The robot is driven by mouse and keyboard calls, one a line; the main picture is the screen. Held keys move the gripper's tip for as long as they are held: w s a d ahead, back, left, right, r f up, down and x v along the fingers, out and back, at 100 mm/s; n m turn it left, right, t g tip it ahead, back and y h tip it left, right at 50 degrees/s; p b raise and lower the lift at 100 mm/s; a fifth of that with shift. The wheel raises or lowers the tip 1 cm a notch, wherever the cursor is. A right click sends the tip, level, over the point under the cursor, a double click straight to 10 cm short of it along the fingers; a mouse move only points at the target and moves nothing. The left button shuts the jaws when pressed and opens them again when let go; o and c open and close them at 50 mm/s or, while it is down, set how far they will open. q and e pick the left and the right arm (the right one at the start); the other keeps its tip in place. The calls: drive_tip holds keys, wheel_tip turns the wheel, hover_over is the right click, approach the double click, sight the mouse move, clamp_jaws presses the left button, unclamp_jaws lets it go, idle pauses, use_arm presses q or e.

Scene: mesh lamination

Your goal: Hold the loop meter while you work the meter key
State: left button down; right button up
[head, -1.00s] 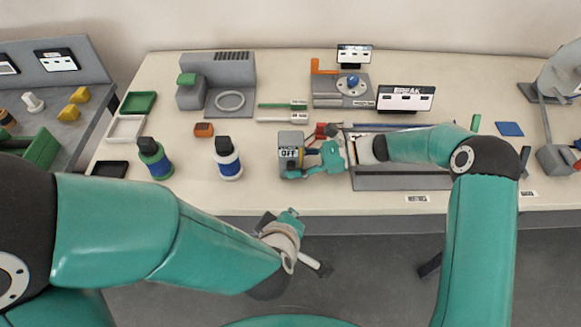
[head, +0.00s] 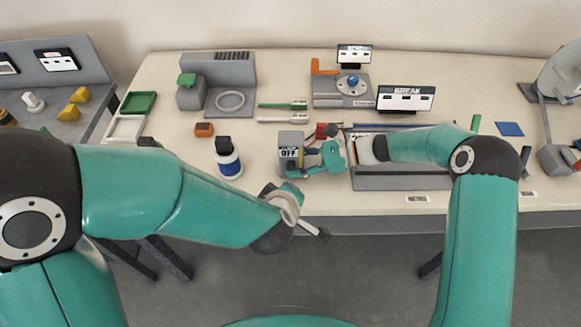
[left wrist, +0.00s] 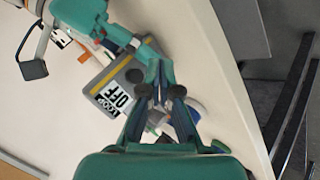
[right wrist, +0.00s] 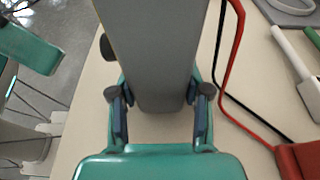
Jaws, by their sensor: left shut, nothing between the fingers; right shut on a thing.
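The loop meter (head: 291,146) is a grey box with a yellow stripe and a small white display, near the table's front edge. My right gripper (head: 328,157) is shut on the meter, whose grey body (right wrist: 155,50) fills the space between the fingers in the right wrist view. A black knob (right wrist: 107,48), possibly the meter key, juts from the meter's side. My left gripper (head: 291,192) is shut and empty, in front of the meter and apart from it in the head view.
A blue-and-white bottle (head: 228,160) stands left of the meter. A red block (right wrist: 300,160) with red and black leads lies close to it. A BREAK sign (head: 405,97) stands farther back.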

use_arm(q)
drive_tip(key=shift+w, duration=1.3)
drive_tip(key=shift+w, duration=0.15)
idle(0.4)
drive_tip(key=shift+w+r, duration=0.1)
drive_tip(key=shift+w, duration=0.15)
drive_tip(key=shift+w, duration=0.55)
idle(0.7)
idle(0.3)
drive_tip(key=shift+s, duration=1)
drive_tip(key=shift+s, duration=2.5)
